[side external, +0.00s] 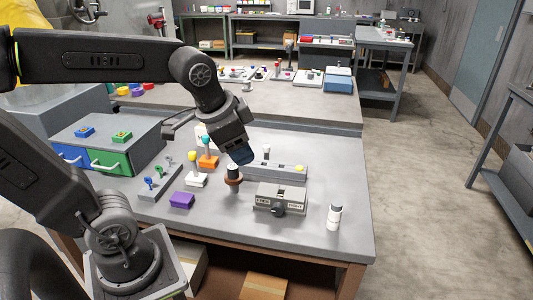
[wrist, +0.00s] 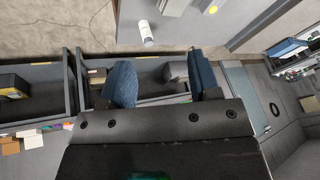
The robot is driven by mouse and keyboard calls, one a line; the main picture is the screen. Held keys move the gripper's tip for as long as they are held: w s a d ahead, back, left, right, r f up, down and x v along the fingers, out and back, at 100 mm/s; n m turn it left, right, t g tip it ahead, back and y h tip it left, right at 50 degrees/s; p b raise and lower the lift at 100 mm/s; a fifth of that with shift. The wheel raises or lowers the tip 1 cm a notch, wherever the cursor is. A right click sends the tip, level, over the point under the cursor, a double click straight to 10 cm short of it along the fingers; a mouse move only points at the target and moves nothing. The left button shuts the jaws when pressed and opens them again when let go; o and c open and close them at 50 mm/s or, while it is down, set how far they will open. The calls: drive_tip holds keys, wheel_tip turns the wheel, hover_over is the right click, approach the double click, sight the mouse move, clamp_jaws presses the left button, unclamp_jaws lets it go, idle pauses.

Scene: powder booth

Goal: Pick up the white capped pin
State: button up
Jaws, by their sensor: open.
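A pin with a white cap (side external: 266,149) stands upright at the back of the grey fixture, right of my gripper in the side view. I cannot make it out in the wrist view. My gripper (side external: 240,157) is above the table, tilted, close above a dark post with a brown collar (side external: 233,180). In the wrist view my gripper (wrist: 162,80) has its two blue fingers wide apart, with nothing between them. Whether the fingers touch the post is hidden in the side view.
A white bottle (side external: 334,217) stands at the front right; it also shows in the wrist view (wrist: 146,34). A grey switch box (side external: 281,198), purple block (side external: 181,200), white block (side external: 196,179) and key rack (side external: 160,182) crowd the middle. The right side (side external: 345,165) is clear.

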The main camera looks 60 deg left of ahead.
drive_tip(key=w+a+m+g+y, duration=0.1)
drive_tip(key=w+a+m+g, duration=0.1)
drive_tip(key=w+a+m, duration=0.6)
drive_tip(key=m+g+y, duration=0.2)
drive_tip(key=m, duration=0.6)
approach(267, 146)
drive_tip(key=x, duration=0.6)
drive_tip(key=shift+w+f, duration=0.15)
drive_tip(key=shift+f, duration=0.05)
drive_tip(key=shift+y, duration=0.3)
drive_tip(key=shift+s+x, duration=0.15)
drive_tip(key=shift+x, duration=1.4)
drive_tip(key=shift+s+x, duration=0.1)
drive_tip(key=shift+x, duration=1.45)
drive_tip(key=shift+d, duration=0.1)
drive_tip(key=c, duration=1.1)
